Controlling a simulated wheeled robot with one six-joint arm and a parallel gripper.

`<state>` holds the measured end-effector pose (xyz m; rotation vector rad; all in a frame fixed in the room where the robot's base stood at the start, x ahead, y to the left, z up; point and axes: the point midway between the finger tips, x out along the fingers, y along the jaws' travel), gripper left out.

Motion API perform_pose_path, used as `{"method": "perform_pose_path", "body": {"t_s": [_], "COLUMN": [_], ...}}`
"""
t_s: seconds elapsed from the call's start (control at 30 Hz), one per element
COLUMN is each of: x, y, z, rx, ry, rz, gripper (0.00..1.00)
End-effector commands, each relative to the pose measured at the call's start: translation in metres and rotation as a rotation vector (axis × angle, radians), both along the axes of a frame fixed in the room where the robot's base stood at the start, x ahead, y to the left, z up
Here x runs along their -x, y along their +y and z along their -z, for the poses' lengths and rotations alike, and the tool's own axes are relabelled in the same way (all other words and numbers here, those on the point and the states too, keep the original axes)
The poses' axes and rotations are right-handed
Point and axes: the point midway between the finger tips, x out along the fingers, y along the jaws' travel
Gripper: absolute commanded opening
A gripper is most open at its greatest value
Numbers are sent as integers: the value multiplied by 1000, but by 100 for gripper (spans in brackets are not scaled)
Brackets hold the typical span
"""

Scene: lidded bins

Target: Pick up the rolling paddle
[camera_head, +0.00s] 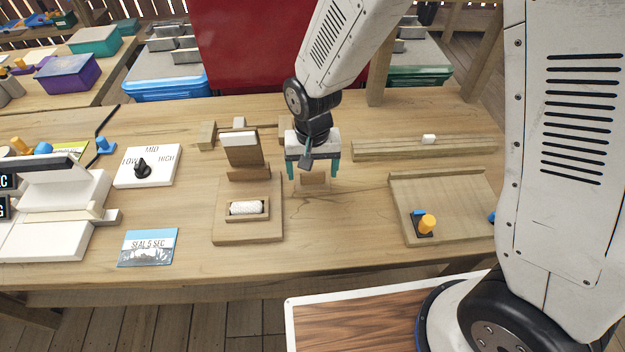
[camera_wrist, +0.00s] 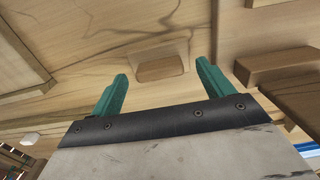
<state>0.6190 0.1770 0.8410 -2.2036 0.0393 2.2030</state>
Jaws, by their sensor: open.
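My gripper (camera_head: 313,172) is open and points down over the middle of the table. Its two green fingers also show in the wrist view (camera_wrist: 162,72). A small pale wooden block (camera_head: 314,182), which looks like the rolling paddle, is below and between the fingertips. In the wrist view the block (camera_wrist: 160,68) lies in the gap, with space to both fingers. I cannot tell how far below the fingertips it is. Its upper part is partly hidden by the gripper in the head view.
Left of my gripper is a wooden board (camera_head: 232,229) with a raised flap (camera_head: 243,150) and a white roll (camera_head: 246,208) in a holder. A dial plate (camera_head: 165,172) and a seal card (camera_head: 148,247) lie farther left. A wooden tray (camera_head: 455,200) is at right.

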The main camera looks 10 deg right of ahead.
Motion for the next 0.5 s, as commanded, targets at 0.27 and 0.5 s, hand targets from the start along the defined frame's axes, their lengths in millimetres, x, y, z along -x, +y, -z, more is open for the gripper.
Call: {"method": "perform_pose_path", "body": {"t_s": [0.27,0.5], "x": [0,0], "y": [0,0], "z": [21,20], "rx": [0,0], "ry": [1,0], "rz": [-1,-1], "gripper": [80,55]}}
